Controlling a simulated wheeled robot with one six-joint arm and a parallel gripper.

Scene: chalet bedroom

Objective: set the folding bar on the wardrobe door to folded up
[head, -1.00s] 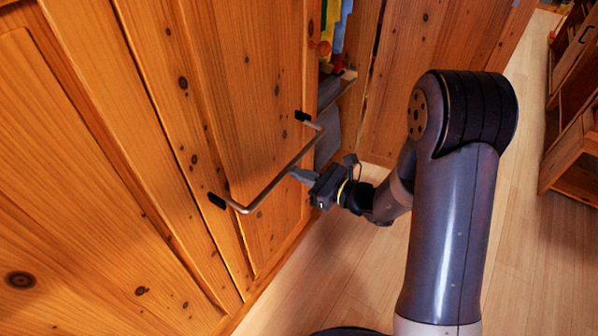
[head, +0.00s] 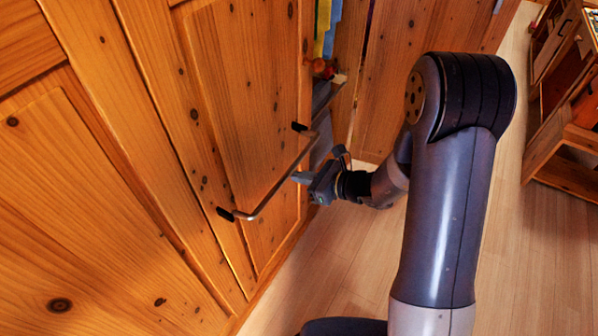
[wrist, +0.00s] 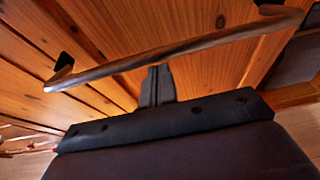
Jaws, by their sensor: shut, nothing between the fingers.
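The folding bar (head: 284,174) is a metal U-shaped rail on two black mounts on the wooden wardrobe door (head: 235,90). It stands out from the door in the head view. My gripper (head: 299,177) is shut and empty, with its fingertips close to the outer rod of the bar. In the wrist view the bar (wrist: 180,50) runs across above the shut fingers (wrist: 155,72), and the fingertips lie just below the rod. I cannot tell whether they touch it.
The wardrobe stands open at a gap with a shelf (head: 328,97) and hanging clothes (head: 328,28) behind the door's edge. A wooden cabinet (head: 565,150) stands at the right. The wooden floor (head: 350,270) between is clear.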

